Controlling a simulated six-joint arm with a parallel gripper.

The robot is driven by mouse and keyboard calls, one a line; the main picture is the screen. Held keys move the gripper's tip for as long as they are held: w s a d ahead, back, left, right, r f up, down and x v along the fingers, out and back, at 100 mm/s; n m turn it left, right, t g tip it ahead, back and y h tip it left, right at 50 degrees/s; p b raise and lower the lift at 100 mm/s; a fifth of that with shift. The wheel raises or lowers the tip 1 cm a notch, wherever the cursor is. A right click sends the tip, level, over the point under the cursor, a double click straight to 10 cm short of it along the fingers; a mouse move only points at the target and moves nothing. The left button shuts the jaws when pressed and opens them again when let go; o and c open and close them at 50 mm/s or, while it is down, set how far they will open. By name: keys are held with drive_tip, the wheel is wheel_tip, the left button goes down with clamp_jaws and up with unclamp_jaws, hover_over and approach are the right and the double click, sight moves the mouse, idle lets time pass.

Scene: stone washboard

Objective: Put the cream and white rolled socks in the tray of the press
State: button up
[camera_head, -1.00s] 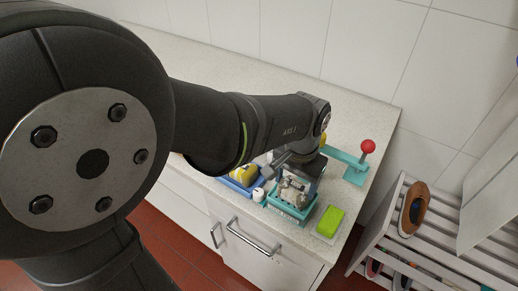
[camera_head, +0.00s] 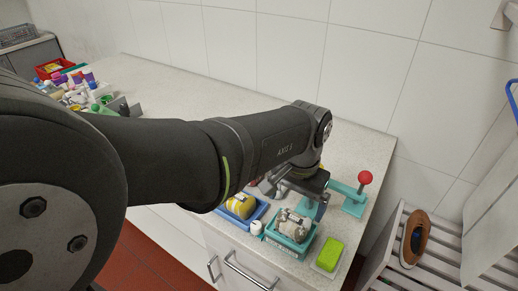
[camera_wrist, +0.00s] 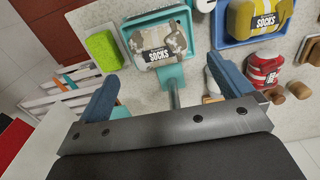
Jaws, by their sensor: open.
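A rolled pair of patterned cream, white and grey socks (camera_wrist: 156,42) with a dark "SOCKS" label lies in a teal tray (camera_wrist: 137,20). In the head view the socks (camera_head: 293,224) and the tray (camera_head: 283,246) are at the counter's front. The teal press with its red-knobbed lever (camera_head: 365,178) stands behind on the right. My gripper (camera_wrist: 161,70) is open and empty. Its blue fingers lie either side of the tray's near edge in the wrist view, and the socks are beyond them. In the head view my gripper (camera_head: 308,195) is just behind the tray, partly hiding the press.
A blue tray (camera_head: 258,213) with yellow rolled socks (camera_head: 240,206) is left of the teal tray. A green block (camera_head: 329,255) lies to its right. A red-and-white striped bundle (camera_wrist: 263,68) shows near my right finger. A small white cylinder (camera_head: 256,228) stands between the trays.

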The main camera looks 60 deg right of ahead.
sight(293, 219)
wheel_tip(293, 219, up, 12)
idle(0.3)
wheel_tip(293, 219, down, 17)
drive_tip(key=shift+f, duration=0.1)
drive_tip(key=shift+r, duration=0.6)
idle(0.4)
